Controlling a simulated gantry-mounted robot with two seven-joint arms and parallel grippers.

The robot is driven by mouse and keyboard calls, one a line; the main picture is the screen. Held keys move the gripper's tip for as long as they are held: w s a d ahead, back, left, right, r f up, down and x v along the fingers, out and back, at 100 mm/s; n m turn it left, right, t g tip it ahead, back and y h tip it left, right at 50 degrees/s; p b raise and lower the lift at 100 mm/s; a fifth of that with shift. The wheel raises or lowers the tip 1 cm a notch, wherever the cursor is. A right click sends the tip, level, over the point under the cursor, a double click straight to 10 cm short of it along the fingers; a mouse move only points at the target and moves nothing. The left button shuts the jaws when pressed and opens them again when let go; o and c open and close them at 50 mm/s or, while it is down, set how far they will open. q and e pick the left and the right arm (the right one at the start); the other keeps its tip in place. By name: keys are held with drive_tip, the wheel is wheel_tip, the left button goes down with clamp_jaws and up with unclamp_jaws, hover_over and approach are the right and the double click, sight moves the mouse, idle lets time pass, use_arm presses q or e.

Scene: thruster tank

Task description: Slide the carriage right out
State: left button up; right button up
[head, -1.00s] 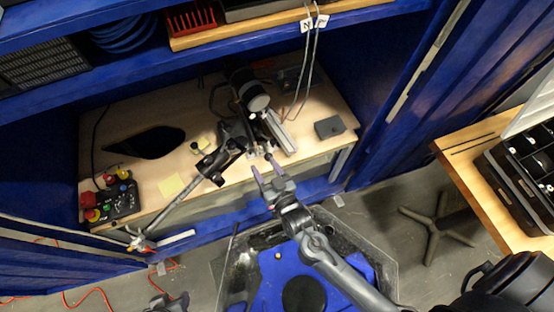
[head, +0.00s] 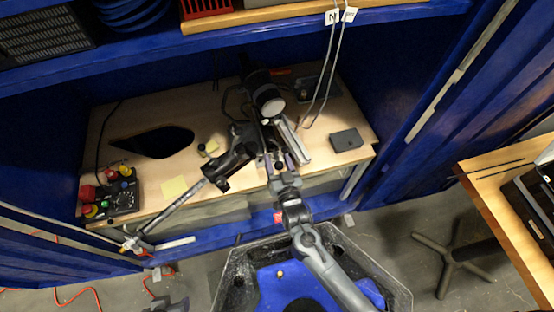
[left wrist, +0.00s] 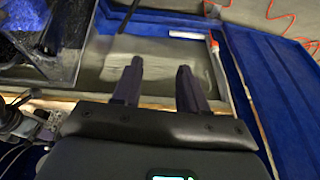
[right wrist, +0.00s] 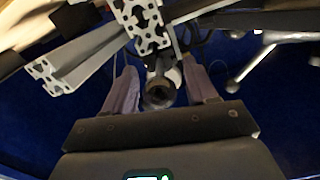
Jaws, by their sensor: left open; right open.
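The carriage looks to be part of the dark assembly with metal rails (head: 292,140) on the bench; I cannot tell its exact outline. A dark round knob or rod end (right wrist: 158,93) sits below the cut ends of the aluminium profiles (right wrist: 148,25). My right gripper (head: 277,158) is at the front end of the rails. In the right wrist view my right gripper (right wrist: 160,66) is open, a finger on each side of the knob, with gaps visible. My left gripper (left wrist: 160,72) is open and empty in the left wrist view; I cannot make it out surely in the head view.
A black cylinder with a pale face (head: 268,100) stands behind the rails. A grey box (head: 346,140) lies to the right. A control box with coloured buttons (head: 112,192), a yellow note (head: 173,187) and a dark opening are to the left. The blue shelf (head: 240,35) overhangs the back.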

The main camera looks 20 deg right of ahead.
drive_tip(key=shift+w, duration=0.35)
drive_tip(key=shift+c, duration=0.2)
clamp_jaws()
